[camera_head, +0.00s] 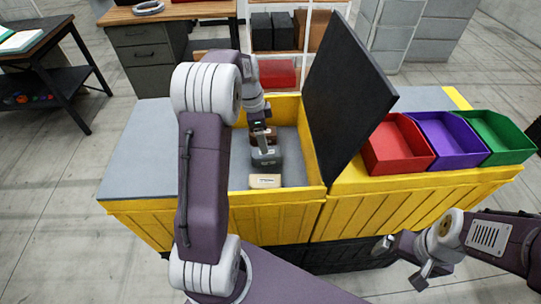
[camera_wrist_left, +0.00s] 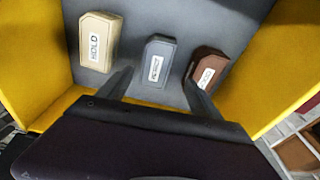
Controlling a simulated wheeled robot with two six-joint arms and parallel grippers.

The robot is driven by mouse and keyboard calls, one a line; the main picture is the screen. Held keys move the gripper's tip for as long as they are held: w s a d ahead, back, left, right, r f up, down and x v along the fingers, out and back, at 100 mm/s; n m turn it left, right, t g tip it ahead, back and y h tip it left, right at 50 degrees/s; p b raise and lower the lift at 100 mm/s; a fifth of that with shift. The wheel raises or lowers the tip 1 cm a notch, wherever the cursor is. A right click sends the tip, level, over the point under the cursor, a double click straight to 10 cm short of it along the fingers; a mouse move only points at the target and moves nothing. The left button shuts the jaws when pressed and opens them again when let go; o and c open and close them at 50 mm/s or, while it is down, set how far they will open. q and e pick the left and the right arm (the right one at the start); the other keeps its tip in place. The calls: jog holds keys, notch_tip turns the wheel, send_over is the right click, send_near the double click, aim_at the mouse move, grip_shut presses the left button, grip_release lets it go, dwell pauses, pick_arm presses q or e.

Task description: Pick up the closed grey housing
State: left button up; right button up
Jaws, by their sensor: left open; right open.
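The grey housing (camera_head: 267,162) lies in the open yellow bin (camera_head: 275,231), between a beige housing (camera_head: 265,181) and a brown one (camera_head: 270,132). It looks closed. My left gripper (camera_head: 262,143) is over the bin, by the grey housing, and partly hides it. In the left wrist view the grey housing (camera_wrist_left: 158,62) shows a white label, with the beige one (camera_wrist_left: 99,42) to its left and the brown one (camera_wrist_left: 207,66) to its right. The open left fingers (camera_wrist_left: 159,82) point toward it with nothing between them. My right gripper (camera_head: 402,264) is open and empty at lower right.
A black lid (camera_head: 345,90) stands raised on the bin's right side. Red (camera_head: 397,143), purple (camera_head: 448,138) and green (camera_head: 497,137) trays sit to the right of it. A grey surface (camera_head: 150,150) left of the bin is clear.

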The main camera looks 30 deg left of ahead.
pick_arm(q)
jog(key=shift+s+d+f, duration=0.25)
jog(key=shift+s+f, duration=0.3)
jog(key=shift+s, duration=0.35)
jog(key=shift+w+f+p, duration=0.15)
jog(key=shift+w+f, duration=0.25)
jog(key=shift+f, duration=0.2)
jog(key=shift+w+f+p, duration=0.15)
jog(key=shift+w+f, duration=0.2)
jog(key=shift+f, duration=0.25)
jog(key=shift+w+f, duration=0.2)
jog(key=shift+w, duration=0.05)
jog(key=f, duration=0.3)
jog(key=f+p, duration=0.1)
jog(key=shift+s+d+f, duration=0.15)
jog(key=shift+s+d, duration=0.2)
jog(key=shift+d, duration=0.05)
jog(key=shift+w+f, duration=0.25)
jog(key=shift+s+r, duration=0.15)
grip_shut()
pick_arm(e)
jog(key=shift+s+r, duration=0.35)
jog(key=shift+r, duration=0.55)
